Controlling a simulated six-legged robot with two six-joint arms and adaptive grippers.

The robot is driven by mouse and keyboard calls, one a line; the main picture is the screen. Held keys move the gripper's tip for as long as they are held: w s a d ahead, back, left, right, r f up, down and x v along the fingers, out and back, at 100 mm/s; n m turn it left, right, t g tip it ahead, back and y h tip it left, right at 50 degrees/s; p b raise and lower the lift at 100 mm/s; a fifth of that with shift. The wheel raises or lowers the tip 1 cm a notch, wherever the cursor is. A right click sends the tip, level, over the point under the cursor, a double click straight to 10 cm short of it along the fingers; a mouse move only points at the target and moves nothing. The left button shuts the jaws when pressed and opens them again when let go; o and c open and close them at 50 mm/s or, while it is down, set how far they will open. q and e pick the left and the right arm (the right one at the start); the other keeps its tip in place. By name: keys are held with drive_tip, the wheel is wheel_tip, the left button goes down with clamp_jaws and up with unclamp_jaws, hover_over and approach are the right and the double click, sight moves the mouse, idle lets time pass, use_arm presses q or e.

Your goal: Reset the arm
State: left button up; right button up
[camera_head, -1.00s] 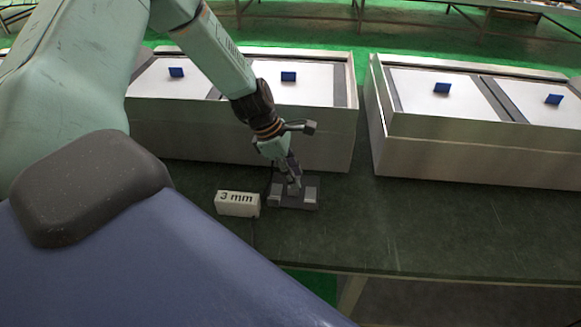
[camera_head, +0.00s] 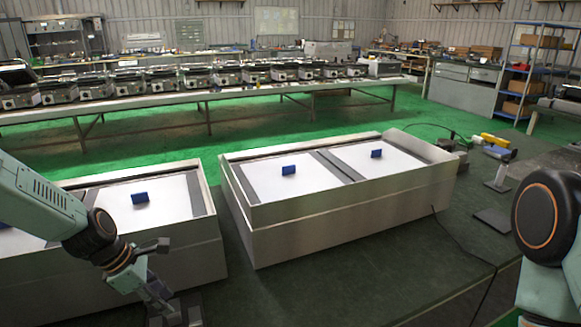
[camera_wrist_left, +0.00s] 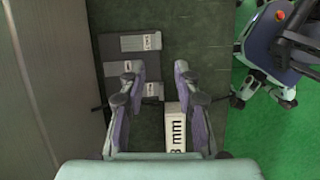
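My left arm comes in at the lower left of the head view. Its gripper (camera_head: 165,310) points down near the bottom edge, beside the front of the left metal box. In the left wrist view the two fingers of my left gripper (camera_wrist_left: 157,70) stand apart with nothing held between them.
Two metal boxes with white panels and blue tabs stand on the dark table: the left one (camera_head: 197,255) and the middle one (camera_head: 345,221). Yellow and grey tools (camera_head: 495,145) lie at the right. The table front right of the middle box is mostly clear, with a thin cable (camera_head: 465,247).

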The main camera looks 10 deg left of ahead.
use_arm(q)
drive_tip(key=s+d+f+m+y, duration=0.1)
drive_tip(key=s+d+f+m, duration=0.1)
drive_tip(key=m, duration=0.3)
drive_tip(key=s+d+f+m+t+y, duration=0.1)
drive_tip(key=s+d+f+m, duration=0.1)
drive_tip(key=m, duration=0.4)
drive_tip(key=s+d+f+m+y, duration=0.1)
drive_tip(key=s+d+f+m, duration=0.2)
drive_tip(key=s+m, duration=0.1)
drive_tip(key=shift+s+d+f+m+t, duration=0.1)
drive_tip(key=shift+s+d+m+t, duration=0.15)
drive_tip(key=shift+m, duration=0.55)
drive_tip(key=s+d+f+m+g, duration=0.1)
drive_tip(key=s+m, duration=0.1)
drive_tip(key=s, duration=0.5)
drive_tip(key=s+d+f+m+g, duration=0.1)
drive_tip(key=s+d+f+m, duration=0.1)
drive_tip(key=s, duration=0.5)
drive_tip(key=s+d+f+m+g+y, duration=0.1)
drive_tip(key=s+f+m+g, duration=0.1)
drive_tip(key=s, duration=0.5)
drive_tip(key=shift+d+m, duration=0.4)
drive_tip(key=shift+a, duration=0.1)
